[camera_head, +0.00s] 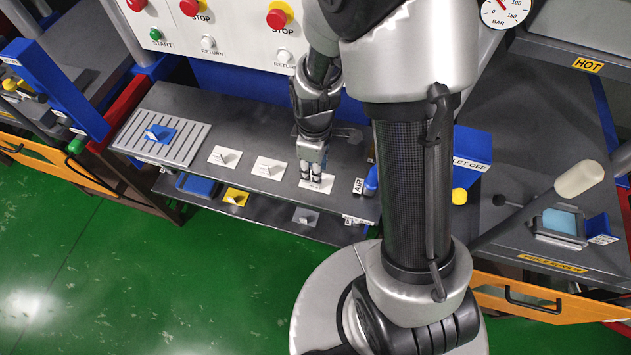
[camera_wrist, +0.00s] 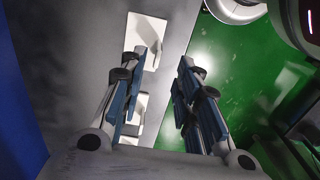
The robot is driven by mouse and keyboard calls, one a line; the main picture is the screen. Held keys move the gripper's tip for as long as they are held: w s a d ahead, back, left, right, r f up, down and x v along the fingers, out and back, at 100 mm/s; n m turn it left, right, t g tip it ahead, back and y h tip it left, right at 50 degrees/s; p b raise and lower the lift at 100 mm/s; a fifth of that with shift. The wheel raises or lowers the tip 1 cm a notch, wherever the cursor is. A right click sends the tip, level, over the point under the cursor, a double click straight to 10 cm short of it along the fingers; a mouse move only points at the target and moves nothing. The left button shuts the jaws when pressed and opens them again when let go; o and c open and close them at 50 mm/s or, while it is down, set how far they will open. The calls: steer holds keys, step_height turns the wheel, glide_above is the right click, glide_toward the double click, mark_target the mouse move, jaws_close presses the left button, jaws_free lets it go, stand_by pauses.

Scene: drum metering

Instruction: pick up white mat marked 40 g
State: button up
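Three white mats lie in a row on the grey shelf: the left mat (camera_head: 223,156), the middle mat (camera_head: 268,168) and the right mat (camera_head: 325,186). Each seems to have a small raised tab; their markings are too small to read, so I cannot tell which is 40 g. My gripper (camera_head: 312,178) points down at the right mat and hides part of it. In the wrist view my gripper (camera_wrist: 164,58) is open, with a gap between its fingers and nothing held. One white mat (camera_wrist: 153,29) shows beyond the left fingertip, and another is partly hidden by that finger.
A slotted tray (camera_head: 187,143) with a blue piece (camera_head: 160,133) is at the shelf's left end. A yellow mat (camera_head: 236,197) and a grey mat (camera_head: 305,216) lie on a lower shelf. A blue object marked AIR (camera_head: 370,181) stands close right of my gripper. Panel buttons are behind.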

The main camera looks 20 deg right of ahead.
mark_target(313, 188)
steer(key=f+b, duration=0.1)
steer(key=f, duration=0.1)
steer(key=f+b, duration=0.1)
steer(key=f, duration=0.2)
steer(key=f+b, duration=0.1)
steer(key=f, duration=0.2)
steer(key=shift+w+a+f, duration=0.2)
steer(key=shift+w, duration=0.15)
steer(key=shift+r, duration=0.1)
steer(key=shift+c, duration=0.4)
jaws_close()
